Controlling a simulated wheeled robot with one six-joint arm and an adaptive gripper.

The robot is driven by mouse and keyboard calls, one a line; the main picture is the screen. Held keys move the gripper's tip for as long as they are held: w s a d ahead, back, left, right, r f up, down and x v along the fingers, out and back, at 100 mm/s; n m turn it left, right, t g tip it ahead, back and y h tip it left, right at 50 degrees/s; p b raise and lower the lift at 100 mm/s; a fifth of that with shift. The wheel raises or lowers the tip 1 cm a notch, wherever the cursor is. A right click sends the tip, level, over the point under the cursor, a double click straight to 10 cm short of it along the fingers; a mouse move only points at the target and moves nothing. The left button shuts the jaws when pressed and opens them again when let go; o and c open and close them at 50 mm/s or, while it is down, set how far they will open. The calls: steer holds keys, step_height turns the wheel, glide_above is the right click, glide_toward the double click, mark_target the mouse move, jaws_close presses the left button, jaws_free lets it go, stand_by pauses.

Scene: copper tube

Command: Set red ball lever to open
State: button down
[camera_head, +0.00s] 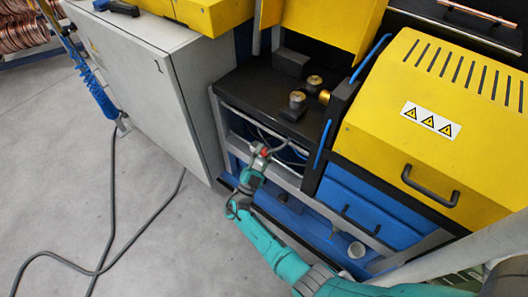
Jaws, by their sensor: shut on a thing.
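The red ball lever (264,152) shows as a small red spot at the front opening of the machine, below the black work surface. My gripper (261,157), at the end of my teal arm, is at the ball and shut on it. The gripper covers much of the ball and the lever's shaft, so I cannot tell the lever's angle. The fingers are small and partly hidden in this view.
A grey cabinet (150,85) stands to the left of the opening. A yellow hood (440,130) with a black handle is at the right, above blue panels (365,205). Dark cables hang inside the opening. Grey floor is open at left.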

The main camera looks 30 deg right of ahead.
steer(key=shift+w+r, duration=0.1)
steer(key=c, duration=0.8)
jaws_free()
steer(key=shift+a, duration=0.1)
steer(key=v, duration=1.2)
